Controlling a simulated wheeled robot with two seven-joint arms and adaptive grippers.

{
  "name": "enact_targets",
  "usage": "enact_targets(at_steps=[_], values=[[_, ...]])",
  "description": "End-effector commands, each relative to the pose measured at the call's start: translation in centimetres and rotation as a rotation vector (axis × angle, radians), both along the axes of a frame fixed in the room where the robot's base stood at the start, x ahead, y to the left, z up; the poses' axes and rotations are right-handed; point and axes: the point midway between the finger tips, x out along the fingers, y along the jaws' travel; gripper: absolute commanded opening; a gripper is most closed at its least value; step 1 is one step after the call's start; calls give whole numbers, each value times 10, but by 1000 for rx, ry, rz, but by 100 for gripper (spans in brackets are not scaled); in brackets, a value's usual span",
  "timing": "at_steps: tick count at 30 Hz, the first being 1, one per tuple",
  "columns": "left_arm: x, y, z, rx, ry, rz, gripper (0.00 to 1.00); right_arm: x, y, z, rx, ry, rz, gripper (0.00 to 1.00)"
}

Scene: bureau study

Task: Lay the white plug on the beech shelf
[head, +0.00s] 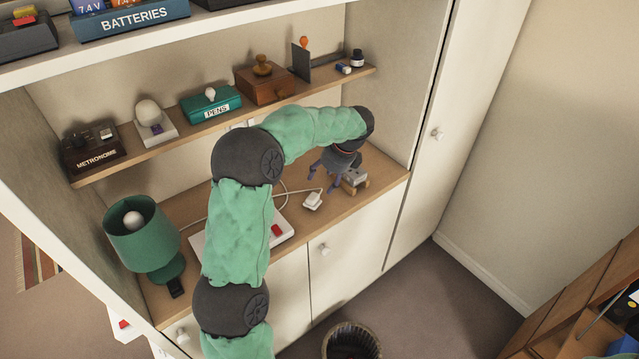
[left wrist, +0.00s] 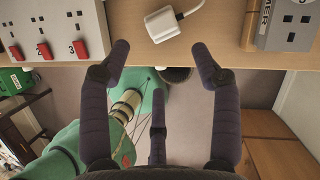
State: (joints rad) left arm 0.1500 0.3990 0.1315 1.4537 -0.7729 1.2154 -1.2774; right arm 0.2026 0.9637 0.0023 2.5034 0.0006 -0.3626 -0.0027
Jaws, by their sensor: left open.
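The white plug (head: 313,201) lies on the lower wooden worktop (head: 379,186), with its cord running back to the left. In the left wrist view the plug (left wrist: 172,23) is beyond the fingertips, close to the worktop's edge. A long light-brown wooden shelf (head: 225,119) runs across the cabinet above the worktop. My left gripper (head: 324,184) is open and empty just above the worktop, close behind and right of the plug. In the left wrist view its fingers (left wrist: 160,52) are spread apart with nothing between them. My right gripper is not in view.
A power strip with red switches (left wrist: 55,30) lies left of the plug; a grey socket block (left wrist: 286,25) is right. The shelf holds a metronome box (head: 93,147), green pens box (head: 211,104) and wooden box (head: 264,84). A green lamp (head: 143,236) stands at the worktop's left.

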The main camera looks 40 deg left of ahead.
Motion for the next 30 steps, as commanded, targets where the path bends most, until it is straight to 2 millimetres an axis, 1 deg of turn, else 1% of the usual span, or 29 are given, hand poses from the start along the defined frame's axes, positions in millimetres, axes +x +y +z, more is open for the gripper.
enact_targets(at_steps=[1, 3, 7, 11, 14, 17, 20, 21, 22, 23, 24, 26, 27, 29, 30], values=[[1, -3, 8, -1, -2, -1, 63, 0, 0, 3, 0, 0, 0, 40], [1, -5, 14, 0, -1, 0, 63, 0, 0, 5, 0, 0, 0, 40], [1, -8, 19, 0, 0, -1, 63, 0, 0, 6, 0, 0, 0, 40], [1, -8, 20, -1, 1, -1, 63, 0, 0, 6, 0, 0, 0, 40], [1, -14, 10, -15, -2, 4, 63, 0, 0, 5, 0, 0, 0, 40], [2, -36, -26, -71, -17, 33, 63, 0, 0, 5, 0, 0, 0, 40], [-4, -76, -85, -179, -43, 109, 63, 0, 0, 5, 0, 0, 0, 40], [-10, -97, -112, -232, -53, 158, 63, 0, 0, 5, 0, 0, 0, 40], [-16, -113, -132, -273, -59, 202, 63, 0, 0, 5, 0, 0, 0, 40], [-23, -130, -152, -315, -65, 252, 63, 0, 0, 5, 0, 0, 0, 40], [-35, -152, -177, -367, -69, 325, 63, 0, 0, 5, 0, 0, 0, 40], [-54, -183, -210, -439, -71, 449, 63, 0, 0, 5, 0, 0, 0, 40], [-69, -203, -229, -482, -71, 540, 63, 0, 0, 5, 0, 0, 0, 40], [-93, -230, -255, -533, -65, 685, 63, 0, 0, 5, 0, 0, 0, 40], [-110, -246, -270, -560, -60, 787, 63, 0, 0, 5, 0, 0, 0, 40]])
